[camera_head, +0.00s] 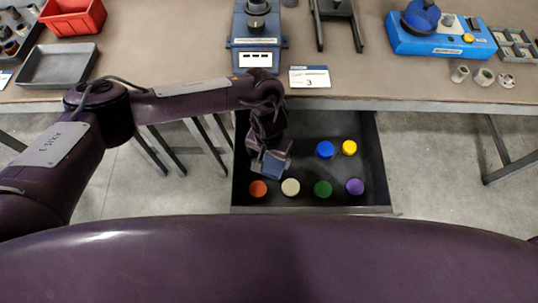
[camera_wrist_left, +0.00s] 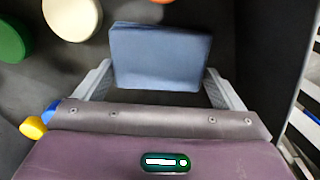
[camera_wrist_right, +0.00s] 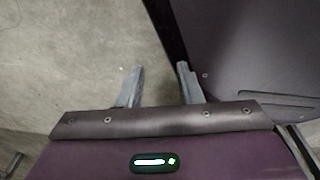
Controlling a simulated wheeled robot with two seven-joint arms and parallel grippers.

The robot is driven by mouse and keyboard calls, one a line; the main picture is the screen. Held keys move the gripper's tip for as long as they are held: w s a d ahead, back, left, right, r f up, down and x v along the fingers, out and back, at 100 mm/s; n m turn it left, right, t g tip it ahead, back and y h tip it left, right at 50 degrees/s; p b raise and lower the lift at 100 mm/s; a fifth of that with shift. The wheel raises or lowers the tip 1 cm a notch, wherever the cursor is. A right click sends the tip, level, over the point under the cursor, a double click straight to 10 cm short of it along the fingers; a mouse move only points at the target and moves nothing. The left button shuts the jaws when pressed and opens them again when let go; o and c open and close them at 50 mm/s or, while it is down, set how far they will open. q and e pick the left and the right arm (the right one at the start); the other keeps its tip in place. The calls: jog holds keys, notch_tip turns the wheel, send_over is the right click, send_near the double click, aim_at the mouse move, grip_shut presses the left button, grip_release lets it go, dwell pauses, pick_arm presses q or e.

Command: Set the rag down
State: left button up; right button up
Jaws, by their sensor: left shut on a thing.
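The rag is a folded blue-grey cloth (camera_wrist_left: 160,55) between the fingers of my left gripper (camera_wrist_left: 157,72). My left gripper is shut on it, with the fingers at its two sides. In the head view the rag (camera_head: 269,165) hangs below my left gripper (camera_head: 273,150), over the left part of an open dark drawer (camera_head: 310,198). I cannot tell whether the rag touches the drawer floor. My right gripper (camera_wrist_right: 158,72) is open and empty in the right wrist view, above bare concrete floor; it is not visible in the head view.
The drawer holds several round lids: orange (camera_head: 258,188), cream (camera_head: 290,187), green (camera_head: 322,188), purple (camera_head: 354,186), blue (camera_head: 325,149) and yellow (camera_head: 349,147). The drawer's middle is bare. The workbench (camera_head: 430,88) above carries a blue machine (camera_head: 440,38), trays and small metal parts.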

aim_at(269, 158)
pick_arm(q)
jog(key=shift+f, duration=0.1)
jog(key=o, duration=0.6)
pick_arm(e)
jog(key=shift+s+d, duration=0.3)
jog(key=shift+s, duration=0.15)
pick_arm(q)
jog(key=shift+r, duration=0.2)
jog(key=shift+r+p, duration=1.65)
jog(key=shift+r, duration=4.25)
pick_arm(e)
jog(key=shift+s+r, duration=1)
jog(key=shift+s, duration=0.25)
